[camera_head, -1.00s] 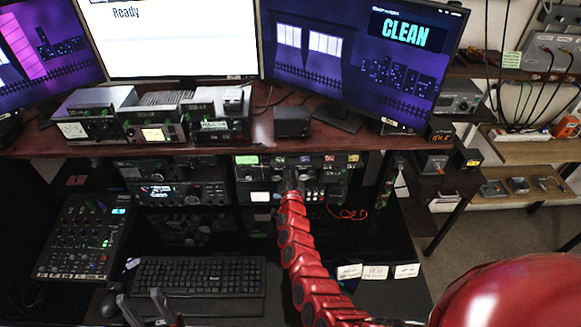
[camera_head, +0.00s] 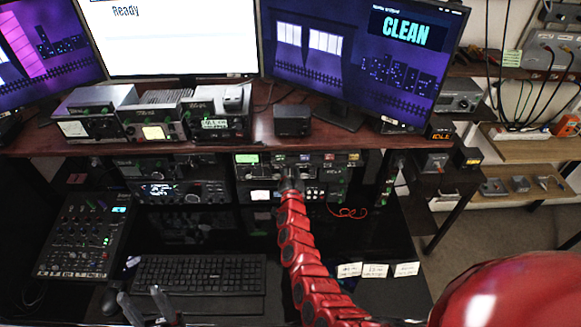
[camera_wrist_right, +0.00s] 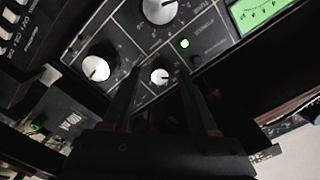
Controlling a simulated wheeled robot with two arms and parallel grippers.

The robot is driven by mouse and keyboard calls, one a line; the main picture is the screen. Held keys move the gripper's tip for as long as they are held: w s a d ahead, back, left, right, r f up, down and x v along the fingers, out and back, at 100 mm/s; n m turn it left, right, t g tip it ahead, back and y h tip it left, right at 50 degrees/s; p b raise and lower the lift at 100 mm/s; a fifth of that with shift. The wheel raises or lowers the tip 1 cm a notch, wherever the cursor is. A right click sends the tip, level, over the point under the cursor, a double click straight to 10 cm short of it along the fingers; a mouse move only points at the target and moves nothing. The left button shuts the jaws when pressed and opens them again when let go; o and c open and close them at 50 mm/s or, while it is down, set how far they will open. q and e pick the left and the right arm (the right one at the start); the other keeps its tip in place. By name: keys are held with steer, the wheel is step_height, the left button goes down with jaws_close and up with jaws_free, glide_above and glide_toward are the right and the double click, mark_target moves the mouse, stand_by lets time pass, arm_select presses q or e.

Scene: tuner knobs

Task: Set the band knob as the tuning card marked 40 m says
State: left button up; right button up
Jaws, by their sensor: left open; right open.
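The tuner (camera_head: 246,159), a dark panel with a green meter, sits under the shelf. My right gripper (camera_head: 291,177) is at its front, at the end of the red arm. In the right wrist view, the open fingers of my right gripper (camera_wrist_right: 160,88) are on either side of a small white-capped knob (camera_wrist_right: 160,76); contact cannot be told. A larger knob (camera_wrist_right: 96,68) is left of it, and another large knob (camera_wrist_right: 160,10) above. Which is the band knob cannot be read. Three white cards (camera_head: 375,270) lie at the right, text unreadable. My left gripper (camera_head: 146,304) is open and empty near the keyboard.
A keyboard (camera_head: 200,275) lies on the dark desk, with a mixer (camera_head: 83,238) to its left. More radio gear (camera_head: 180,192) stands left of the tuner. The shelf edge (camera_head: 330,142) overhangs the tuner. A red cable (camera_head: 347,213) lies right of my arm.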

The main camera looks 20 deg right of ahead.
steer(key=b+v, duration=0.5)
steer(key=v, duration=1.2)
steer(key=shift+s, duration=0.2)
